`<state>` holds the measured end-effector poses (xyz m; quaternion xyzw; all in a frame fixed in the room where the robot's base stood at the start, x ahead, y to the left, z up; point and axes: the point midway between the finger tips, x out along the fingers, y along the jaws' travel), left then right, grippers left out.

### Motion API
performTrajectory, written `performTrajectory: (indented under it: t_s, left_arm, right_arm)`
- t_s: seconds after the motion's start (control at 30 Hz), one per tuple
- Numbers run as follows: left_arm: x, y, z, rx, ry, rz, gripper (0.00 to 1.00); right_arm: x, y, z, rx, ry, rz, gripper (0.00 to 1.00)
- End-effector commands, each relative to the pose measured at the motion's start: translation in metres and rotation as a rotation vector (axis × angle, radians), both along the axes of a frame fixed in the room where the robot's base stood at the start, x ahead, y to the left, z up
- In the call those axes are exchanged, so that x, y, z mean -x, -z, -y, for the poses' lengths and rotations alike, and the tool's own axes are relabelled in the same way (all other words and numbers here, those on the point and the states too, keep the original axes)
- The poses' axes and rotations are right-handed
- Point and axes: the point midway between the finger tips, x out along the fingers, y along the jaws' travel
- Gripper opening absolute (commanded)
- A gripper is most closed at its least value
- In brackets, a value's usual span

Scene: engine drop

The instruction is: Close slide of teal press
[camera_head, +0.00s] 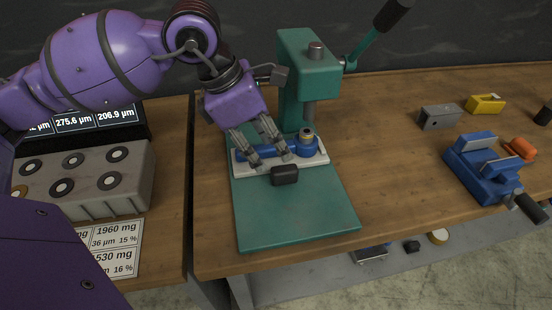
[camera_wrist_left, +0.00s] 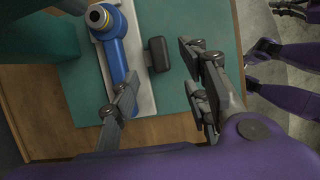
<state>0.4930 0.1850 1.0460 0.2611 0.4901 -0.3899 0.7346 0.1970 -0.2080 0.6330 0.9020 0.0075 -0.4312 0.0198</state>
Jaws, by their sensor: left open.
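The teal press (camera_head: 309,72) stands on the wooden bench, with its ram above the base. Its slide (camera_head: 318,158) is a pale plate on the teal base, in front of the column. A blue rod (camera_head: 306,148) with a brass-coloured ring lies on the slide. A dark block-shaped handle (camera_head: 285,175) is at the slide's front; it also shows in the left wrist view (camera_wrist_left: 158,54). My left gripper (camera_head: 268,157) is open, its fingers over the slide just behind the handle; contact is unclear. My right gripper (camera_wrist_left: 290,10) shows partly at the left wrist view's upper right corner.
A grey tray with round holes (camera_head: 100,202) stands left of the press. A blue vise (camera_head: 482,170), a grey block (camera_head: 439,117) and a yellow block (camera_head: 485,104) are to the right. The press's lever (camera_head: 370,42) rises at the back. Bench between press and vise is clear.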

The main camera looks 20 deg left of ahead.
Motion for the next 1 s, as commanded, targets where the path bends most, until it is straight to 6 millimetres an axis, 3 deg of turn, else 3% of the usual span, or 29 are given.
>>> performTrajectory:
  t_s: [0.1, 0.3, 1.0]
  left_arm:
    - [0.004, -0.019, -0.007, -0.002, -0.001, 0.002, 0.42]
    - [0.008, -0.034, -0.012, -0.001, 0.000, 0.000, 0.42]
    - [0.008, -0.035, -0.012, -0.001, 0.000, -0.001, 0.42]
  right_arm:
    - [0.000, 0.000, 0.000, 0.000, 0.000, 0.000, 0.00]
    - [0.000, 0.000, 0.000, 0.000, 0.000, -0.001, 0.00]
    - [-0.004, 0.000, -0.001, -0.002, -0.001, 0.006, 0.00]
